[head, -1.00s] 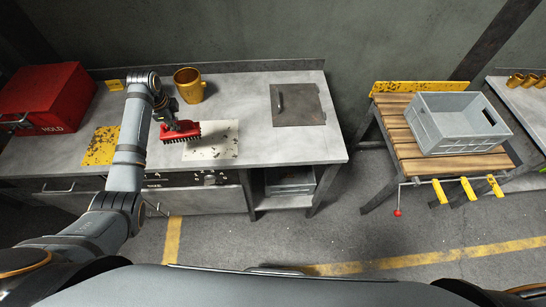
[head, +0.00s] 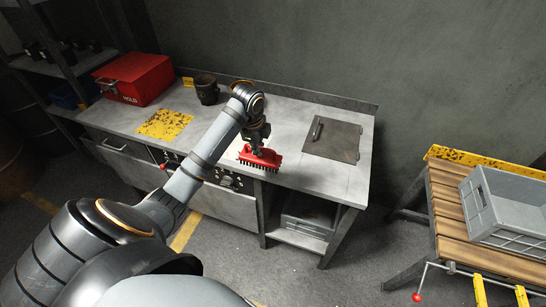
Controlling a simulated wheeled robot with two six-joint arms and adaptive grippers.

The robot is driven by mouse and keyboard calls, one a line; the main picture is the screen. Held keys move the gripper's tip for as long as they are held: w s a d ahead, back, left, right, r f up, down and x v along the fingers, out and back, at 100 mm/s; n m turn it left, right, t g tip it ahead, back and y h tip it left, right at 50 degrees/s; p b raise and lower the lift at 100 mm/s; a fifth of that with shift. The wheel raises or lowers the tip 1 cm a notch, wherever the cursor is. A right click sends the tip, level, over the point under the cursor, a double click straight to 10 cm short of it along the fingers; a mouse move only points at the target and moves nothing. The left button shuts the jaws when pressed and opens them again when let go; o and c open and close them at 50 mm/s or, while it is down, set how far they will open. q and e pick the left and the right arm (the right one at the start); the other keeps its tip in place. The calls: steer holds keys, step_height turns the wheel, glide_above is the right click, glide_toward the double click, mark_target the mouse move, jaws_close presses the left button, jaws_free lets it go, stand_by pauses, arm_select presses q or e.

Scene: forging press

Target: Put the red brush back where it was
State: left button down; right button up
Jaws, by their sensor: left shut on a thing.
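The red brush (head: 260,156) has dark bristles that point down. My left gripper (head: 258,146) is shut on it from above. The brush is over the front part of the grey workbench (head: 330,175), right of the middle. I cannot tell whether the bristles touch the top. My left arm comes in from the lower left and hides part of the bench top behind it. My right gripper is out of view.
A red box marked HOLD (head: 134,79), a yellow worn patch (head: 164,124) and a dark cup (head: 206,90) are on the bench's left half. A hatch plate (head: 332,138) lies right of the brush. A grey crate (head: 505,210) sits on a slatted table at right.

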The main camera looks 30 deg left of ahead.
arm_select(q)
steer(key=w+f+p, duration=0.1)
steer(key=w+f, duration=0.2)
steer(key=w+a+f+p, duration=0.1)
steer(key=w+f, duration=0.2)
steer(key=w+f+p, duration=0.1)
steer(key=w+f, duration=0.2)
steer(key=f, duration=0.1)
steer(key=shift+w+a, duration=0.15)
steer(key=shift+w, duration=0.05)
steer(key=shift+f, duration=0.5)
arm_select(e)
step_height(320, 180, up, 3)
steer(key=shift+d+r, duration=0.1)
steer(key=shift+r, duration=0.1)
arm_select(q)
steer(key=c, duration=1.9)
jaws_free()
steer(key=shift+f, duration=0.1)
steer(key=o, duration=0.4)
steer(key=shift+o, duration=0.5)
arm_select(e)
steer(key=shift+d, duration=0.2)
